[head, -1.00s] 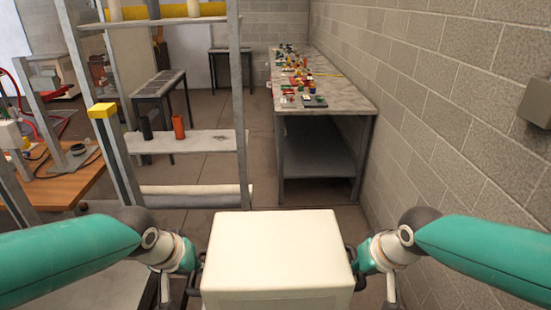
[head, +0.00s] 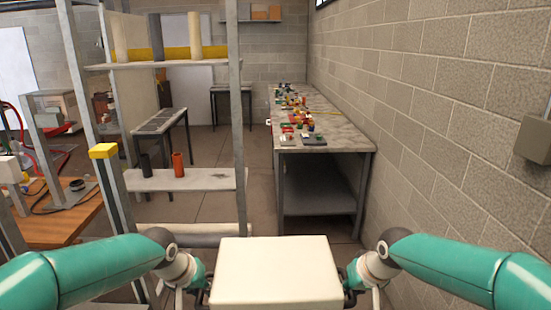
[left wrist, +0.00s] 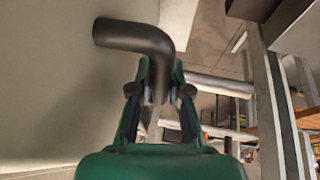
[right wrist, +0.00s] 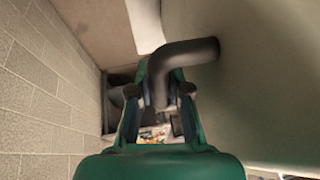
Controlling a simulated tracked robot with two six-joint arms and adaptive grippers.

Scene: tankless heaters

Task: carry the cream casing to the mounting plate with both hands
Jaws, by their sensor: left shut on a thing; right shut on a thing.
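The cream casing (head: 275,272) is a box held up between my two arms at the bottom middle of the head view. My left gripper (left wrist: 155,92) is shut on a dark bent handle (left wrist: 138,38) on the casing's side. My right gripper (right wrist: 162,92) is shut on the matching dark handle (right wrist: 188,52) on the other side. In the head view the grippers sit low against the casing's left and right sides, partly hidden. I cannot identify the mounting plate in these frames.
A metal shelf rack (head: 180,181) with an orange cylinder (head: 179,164) stands ahead on the left. A long workbench (head: 330,140) with many small parts runs along the block wall (head: 440,90) on the right. Some floor (head: 255,195) is open between them. A wooden table (head: 60,222) is at far left.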

